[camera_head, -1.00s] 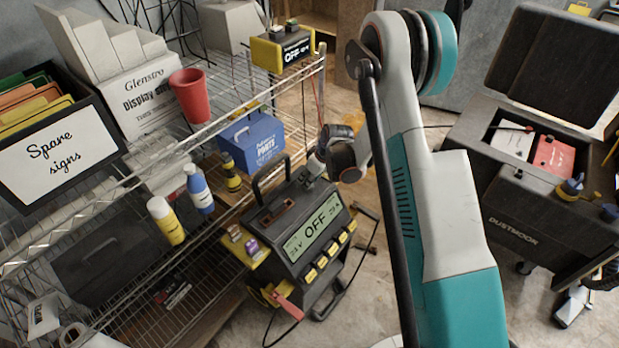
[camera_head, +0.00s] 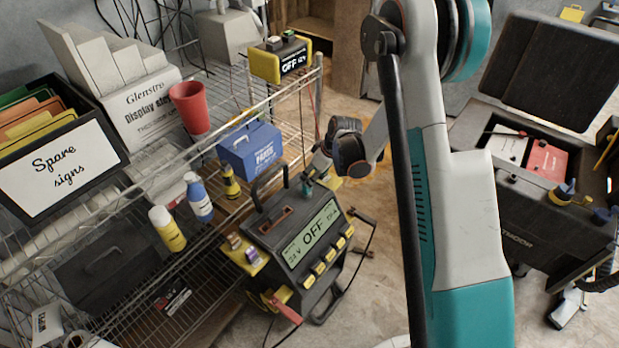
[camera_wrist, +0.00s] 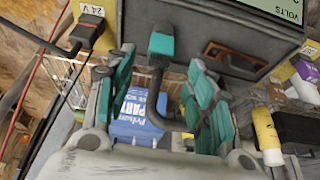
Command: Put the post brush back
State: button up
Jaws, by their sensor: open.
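My gripper (camera_head: 308,184) is at the back right of the dark charger (camera_head: 292,222), whose display reads OFF. In the wrist view its two teal-padded fingers (camera_wrist: 160,82) are apart. No post brush can be named with certainty. A small yellow and black upright piece (camera_head: 230,183) on the wire shelf may be it; its details are too small to tell.
The wire shelf (camera_head: 200,292) on the left holds a blue parts box (camera_head: 250,149), a red cup (camera_head: 189,107) and two bottles. A black cart (camera_head: 548,228) with an open lid stands at right. A cable loops beside the charger. Some floor is clear behind it.

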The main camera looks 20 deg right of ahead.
jog(key=s+r+m+t, duration=0.1)
jog(key=s+r, duration=0.4)
jog(key=r, duration=0.4)
jog(key=s+a+r+m+h, duration=0.1)
jog(key=s+r, duration=0.3)
jog(key=r, duration=0.4)
jog(key=s+r+m+t, duration=0.1)
jog(key=s+r+m, duration=0.1)
jog(key=s+r, duration=0.5)
jog(key=s+r+m, duration=0.1)
jog(key=s+r, duration=0.2)
jog(key=s, duration=0.4)
jog(key=s+r+m+t+h, duration=0.1)
jog(key=s+r, duration=0.3)
jog(key=s, duration=0.4)
jog(key=shift+s+a+r+m+t+h+p, duration=0.2)
jog(key=shift+a+m+t+h+p, duration=0.1)
jog(key=shift+a+m+p, duration=0.25)
